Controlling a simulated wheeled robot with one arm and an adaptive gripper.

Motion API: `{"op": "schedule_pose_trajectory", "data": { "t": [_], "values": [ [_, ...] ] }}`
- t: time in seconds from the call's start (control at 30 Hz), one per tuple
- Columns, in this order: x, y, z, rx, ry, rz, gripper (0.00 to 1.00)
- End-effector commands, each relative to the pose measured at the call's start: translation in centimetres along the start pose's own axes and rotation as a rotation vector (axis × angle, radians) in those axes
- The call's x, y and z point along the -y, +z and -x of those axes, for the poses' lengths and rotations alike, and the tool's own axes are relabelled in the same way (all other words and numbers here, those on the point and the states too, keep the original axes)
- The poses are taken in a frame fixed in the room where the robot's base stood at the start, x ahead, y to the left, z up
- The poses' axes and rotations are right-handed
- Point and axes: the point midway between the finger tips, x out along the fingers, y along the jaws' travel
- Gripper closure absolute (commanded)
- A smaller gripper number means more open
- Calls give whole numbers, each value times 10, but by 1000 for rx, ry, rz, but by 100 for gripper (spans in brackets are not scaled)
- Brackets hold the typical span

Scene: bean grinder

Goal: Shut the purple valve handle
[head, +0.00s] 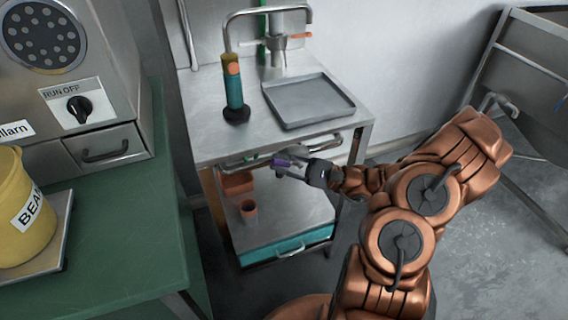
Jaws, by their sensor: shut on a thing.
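My copper-coloured arm fills the right of the head view.
The metal cart (210,135) carries a grey tray (308,101) and a teal and orange cylinder (233,85). A lower shelf holds an orange cup (249,211). A green table (130,230) with a yellow bucket (25,205) stands left. A metal basin (530,60) is at right.

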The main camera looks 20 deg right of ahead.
Motion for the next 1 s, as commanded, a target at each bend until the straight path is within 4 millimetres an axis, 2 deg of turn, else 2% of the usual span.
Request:
{"op": "schedule_pose_trajectory", "data": {
  "t": [0.63, 0.67, 0.7, 0.9, 1.0],
  "values": [
    [1, 4, 1, 35, -35, -21, 100],
    [1, 4, 1, 35, -35, -21, 84],
    [1, 4, 1, 35, -34, -21, 80],
    [2, 3, 1, 32, -36, -20, 60],
    [2, 2, 2, 30, -38, -20, 60]
  ]
}}
